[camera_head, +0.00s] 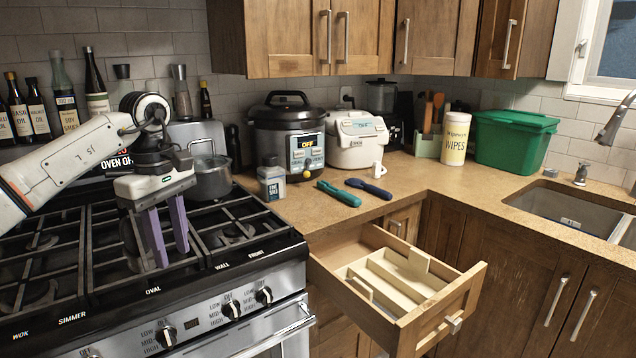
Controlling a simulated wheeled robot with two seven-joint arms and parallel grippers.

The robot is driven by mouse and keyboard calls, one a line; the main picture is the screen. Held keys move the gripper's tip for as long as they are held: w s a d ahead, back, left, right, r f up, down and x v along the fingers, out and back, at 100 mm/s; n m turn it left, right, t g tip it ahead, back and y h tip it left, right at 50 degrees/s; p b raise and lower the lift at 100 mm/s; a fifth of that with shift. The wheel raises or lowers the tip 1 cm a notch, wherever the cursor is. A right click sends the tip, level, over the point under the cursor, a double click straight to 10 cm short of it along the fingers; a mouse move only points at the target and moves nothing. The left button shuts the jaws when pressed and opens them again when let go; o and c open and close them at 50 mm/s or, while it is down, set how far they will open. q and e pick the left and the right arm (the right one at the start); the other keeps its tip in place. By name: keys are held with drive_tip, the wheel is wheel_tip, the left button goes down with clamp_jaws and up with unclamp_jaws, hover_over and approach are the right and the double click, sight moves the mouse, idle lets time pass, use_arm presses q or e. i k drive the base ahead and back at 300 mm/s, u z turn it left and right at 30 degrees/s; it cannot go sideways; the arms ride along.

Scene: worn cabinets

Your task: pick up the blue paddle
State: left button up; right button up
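The blue paddle (369,188) lies flat on the counter, near its front edge and behind the open drawer. It is dark blue, with a long handle and a wider end. A teal tool (338,193) of similar shape lies just to its left, apart from it. My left gripper (171,258) points down over the stove grates, well to the left of the paddle. Its two purple fingers are apart with nothing between them. My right gripper is not in view.
A wooden drawer (470,300) stands open below the counter. A salt jar (271,182), a pressure cooker (287,135) and a white rice cooker (355,140) stand left of and behind the paddle. A pot (210,180) sits on the stove. The counter right of the paddle is clear.

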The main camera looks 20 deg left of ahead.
sight(352, 182)
drive_tip(key=u, duration=0.45)
drive_tip(key=i, duration=0.9)
drive_tip(key=z, duration=0.6)
drive_tip(key=i, duration=0.8)
drive_tip(key=z, duration=0.85)
